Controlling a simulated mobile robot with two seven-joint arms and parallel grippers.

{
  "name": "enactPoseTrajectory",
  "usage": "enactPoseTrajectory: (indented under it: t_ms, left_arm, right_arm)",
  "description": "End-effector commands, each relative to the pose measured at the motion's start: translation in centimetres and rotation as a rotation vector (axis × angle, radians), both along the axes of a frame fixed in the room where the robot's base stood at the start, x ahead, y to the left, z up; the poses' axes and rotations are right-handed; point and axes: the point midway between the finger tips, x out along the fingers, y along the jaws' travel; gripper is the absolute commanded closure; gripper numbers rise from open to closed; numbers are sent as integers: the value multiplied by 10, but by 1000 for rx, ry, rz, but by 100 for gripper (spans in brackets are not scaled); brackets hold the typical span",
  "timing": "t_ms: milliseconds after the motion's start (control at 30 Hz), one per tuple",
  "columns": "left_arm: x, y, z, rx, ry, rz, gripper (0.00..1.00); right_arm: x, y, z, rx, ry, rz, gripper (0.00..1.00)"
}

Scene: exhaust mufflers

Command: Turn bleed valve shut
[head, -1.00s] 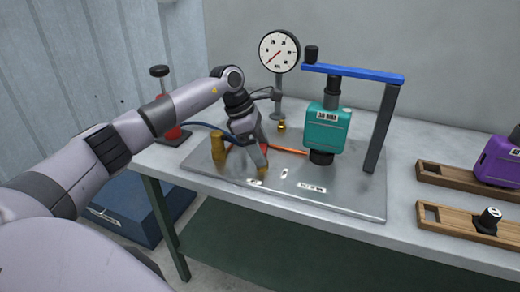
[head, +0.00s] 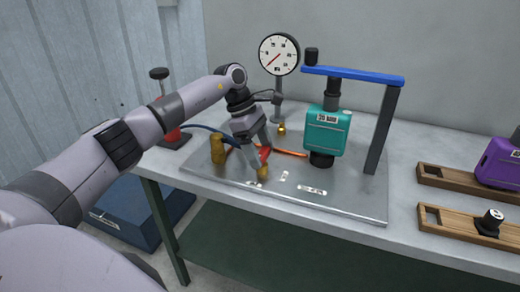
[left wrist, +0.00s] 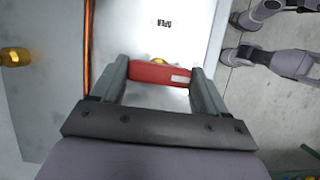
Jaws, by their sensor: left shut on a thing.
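My left gripper (head: 257,163) reaches down over the metal plate of the test rig and is shut on the red bleed valve handle (left wrist: 160,73). In the left wrist view the red bar lies across between the two fingers (left wrist: 160,80), with a small pale label on it. The brass valve body (left wrist: 158,61) shows just behind the bar, mostly hidden. In the head view the brass (head: 262,172) shows at the fingertips. A printed label (left wrist: 179,22) on the plate seems to read OPEN. My right gripper is not in view.
A round gauge (head: 279,54) stands behind the valve. A teal block (head: 326,132) sits under a blue-barred clamp frame (head: 352,75). A brass cylinder (head: 217,149) stands left of my gripper. Wooden holders (head: 470,183) and a purple block (head: 502,162) are at right.

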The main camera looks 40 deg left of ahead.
Motion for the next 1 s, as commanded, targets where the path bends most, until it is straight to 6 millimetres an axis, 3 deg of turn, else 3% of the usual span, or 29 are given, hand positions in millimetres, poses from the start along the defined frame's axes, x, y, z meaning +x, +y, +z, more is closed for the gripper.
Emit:
enactPoseTrajectory:
  t_ms: [67,100,133,167,467,800,1000]
  left_arm:
    - [1,0,1,1,-5,-3,56]
    - [1,0,1,1,-5,-2,13]
    - [1,0,1,1,-5,-2,3]
    - [1,0,1,1,-4,-3,0]
    - [0,3,7,1,-5,0,0]
    - [-4,22,55,0,-6,0,0]
    - [-6,27,67,1,-4,-2,0]
  right_arm:
    - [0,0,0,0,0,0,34]
    - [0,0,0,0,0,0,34]
    - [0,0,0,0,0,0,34]
    - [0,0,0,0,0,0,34]
    - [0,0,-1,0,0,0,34]
    - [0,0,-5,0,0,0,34]
    - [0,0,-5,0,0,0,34]
